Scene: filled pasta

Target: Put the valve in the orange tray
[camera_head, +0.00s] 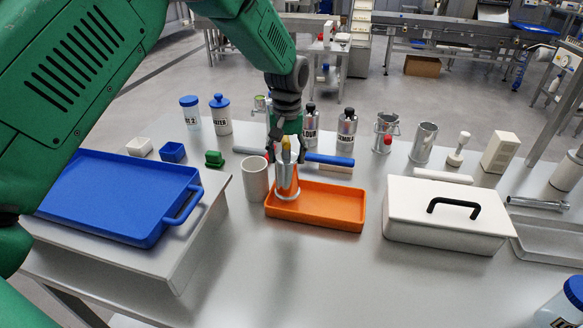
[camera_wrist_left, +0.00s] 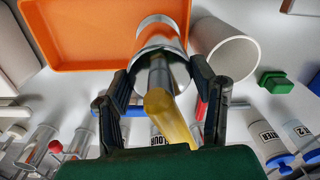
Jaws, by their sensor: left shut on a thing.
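The valve (camera_head: 288,180), a shiny metal cylinder with a yellow handle, stands roughly upright at the left end of the orange tray (camera_head: 335,213). It also shows in the left wrist view (camera_wrist_left: 160,45), with the yellow handle (camera_wrist_left: 168,118) pointing towards the camera. My left gripper (camera_head: 287,157) comes down from above and is shut on the valve, with dark fingers on both sides of it. The valve's lower end is over or in the tray; I cannot tell whether it touches the tray floor. My right gripper is not in view.
A white cup (camera_head: 255,179) stands close left of the orange tray. A blue tray (camera_head: 118,195) lies on a raised stand at left. A white box with a black handle (camera_head: 447,213) is at right. Bottles and metal cans line the back.

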